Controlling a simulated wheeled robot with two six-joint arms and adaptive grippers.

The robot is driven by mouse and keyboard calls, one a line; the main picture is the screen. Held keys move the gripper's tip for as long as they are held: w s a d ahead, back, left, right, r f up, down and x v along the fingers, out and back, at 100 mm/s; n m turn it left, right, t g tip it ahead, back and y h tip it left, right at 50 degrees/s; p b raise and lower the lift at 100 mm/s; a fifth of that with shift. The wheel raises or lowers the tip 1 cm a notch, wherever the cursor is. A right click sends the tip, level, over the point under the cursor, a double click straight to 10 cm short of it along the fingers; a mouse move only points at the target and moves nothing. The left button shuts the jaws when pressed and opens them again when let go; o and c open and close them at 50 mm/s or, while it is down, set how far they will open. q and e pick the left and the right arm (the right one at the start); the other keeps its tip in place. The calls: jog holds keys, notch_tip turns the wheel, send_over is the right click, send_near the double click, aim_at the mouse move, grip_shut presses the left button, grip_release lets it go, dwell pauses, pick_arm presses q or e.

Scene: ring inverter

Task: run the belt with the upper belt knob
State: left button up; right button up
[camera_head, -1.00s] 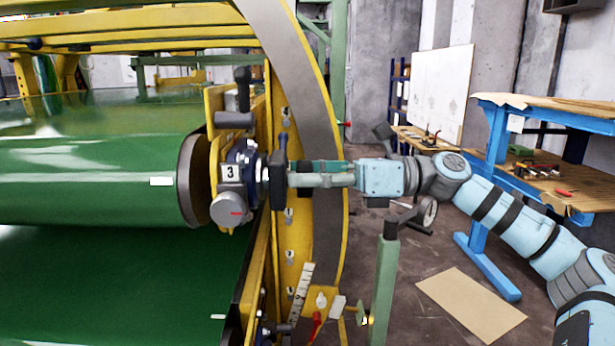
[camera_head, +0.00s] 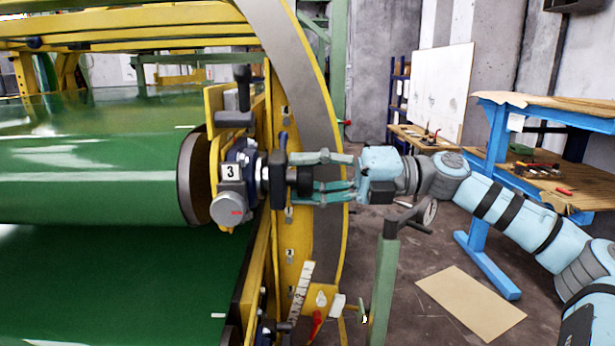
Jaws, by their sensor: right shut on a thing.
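The green belt (camera_head: 90,180) wraps a roller at the left, with a white mark near the top of its curve. The knob's far side is hidden. My left gripper is not in view.
A large grey and yellow ring (camera_head: 325,130) curves close behind my right gripper. A green post (camera_head: 386,280) with a handwheel (camera_head: 429,212) stands below my right arm. A blue workbench (camera_head: 497,145) with tools is at the right.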

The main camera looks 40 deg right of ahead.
jog(key=m, duration=0.3)
jog(key=shift+m, duration=0.3)
jog(key=m, duration=0.3)
jog(key=shift+f+m+b, duration=0.1)
jog(key=shift+m+b, duration=0.2)
jog(key=m, duration=0.3)
jog(key=shift+m+b, duration=0.3)
jog(key=shift+m, duration=0.1)
jog(key=m+b, duration=0.1)
jog(key=m, duration=0.7)
jog(key=shift+f+b, duration=0.1)
jog(key=shift+b, duration=0.2)
jog(key=m, duration=0.3)
jog(key=shift+s+m+b, duration=0.1)
jog(key=shift+m+b, duration=0.25)
jog(key=shift+m, duration=0.05)
jog(key=m, duration=0.3)
jog(key=shift+b, duration=0.3)
jog(key=shift+a+m, duration=0.1)
jog(key=shift+m, duration=2.1)
